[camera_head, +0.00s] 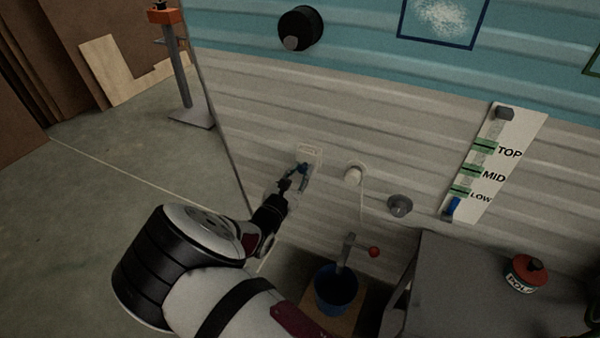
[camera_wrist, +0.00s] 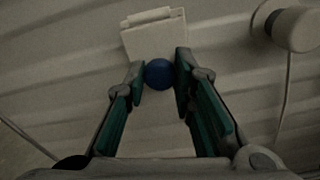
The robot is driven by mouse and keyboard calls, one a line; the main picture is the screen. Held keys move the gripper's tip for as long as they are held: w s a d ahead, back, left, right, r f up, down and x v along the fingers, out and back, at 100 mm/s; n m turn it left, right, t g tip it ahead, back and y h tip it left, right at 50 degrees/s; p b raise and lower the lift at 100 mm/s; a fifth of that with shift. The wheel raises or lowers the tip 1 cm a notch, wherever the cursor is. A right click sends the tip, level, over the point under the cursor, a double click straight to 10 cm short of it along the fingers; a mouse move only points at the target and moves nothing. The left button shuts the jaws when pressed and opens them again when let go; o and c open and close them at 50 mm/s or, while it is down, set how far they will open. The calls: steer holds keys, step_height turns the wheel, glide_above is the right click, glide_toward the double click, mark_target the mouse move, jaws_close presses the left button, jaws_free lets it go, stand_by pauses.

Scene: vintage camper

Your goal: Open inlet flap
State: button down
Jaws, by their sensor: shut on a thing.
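A cream rectangular inlet fitting (camera_head: 310,151) sits on the lower wall of the camper. In the wrist view its pale plate (camera_wrist: 152,35) shows just beyond my fingertips. A round blue knob (camera_wrist: 158,74) lies between the fingertips, in front of the plate's lower edge. My gripper (camera_head: 301,171) is at the lower part of the fitting in the head view. In the wrist view my gripper (camera_wrist: 159,76) is shut on the blue knob, one green-padded finger on each side. My fingers partly cover the fitting, and I cannot tell how far the flap stands open.
A round white fitting (camera_head: 353,174) with a hanging cord is just right of the inlet. A grey round cap (camera_head: 399,206), a red-knobbed lever (camera_head: 373,252) and a blue bucket (camera_head: 336,287) are lower right. A grey table (camera_head: 460,290) stands at right; open floor lies left.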

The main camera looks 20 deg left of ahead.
mark_target(303, 165)
steer(key=shift+s+r, duration=0.1)
steer(key=shift+r, duration=0.05)
steer(key=r+g+p, duration=0.1)
steer(key=g+p, duration=0.1)
steer(key=s+r+g+p, duration=0.1)
steer(key=g+p, duration=0.1)
steer(key=shift+s+r+p, duration=0.15)
steer(key=shift+p, duration=0.2)
steer(key=r+g+p, duration=0.1)
steer(key=g, duration=0.1)
steer(key=g+p, duration=0.1)
steer(key=g, duration=0.1)
steer(key=shift+s+r, duration=0.2)
steer(key=shift+r, duration=0.2)
steer(key=r+g, duration=0.1)
steer(key=g, duration=0.2)
steer(key=shift+w+r+g, duration=0.2)
steer(key=shift+r+g, duration=0.1)
steer(key=shift+r, duration=0.05)
steer(key=g+b, duration=0.1)
steer(key=r+g+b, duration=0.1)
steer(key=b, duration=0.1)
steer(key=r+g+b, duration=0.1)
steer(key=g, duration=0.1)
steer(key=shift+w+b, duration=0.25)
steer(key=shift+b, duration=0.1)
steer(key=c, duration=1.3)
jaws_free()
steer(key=shift+c, duration=0.2)
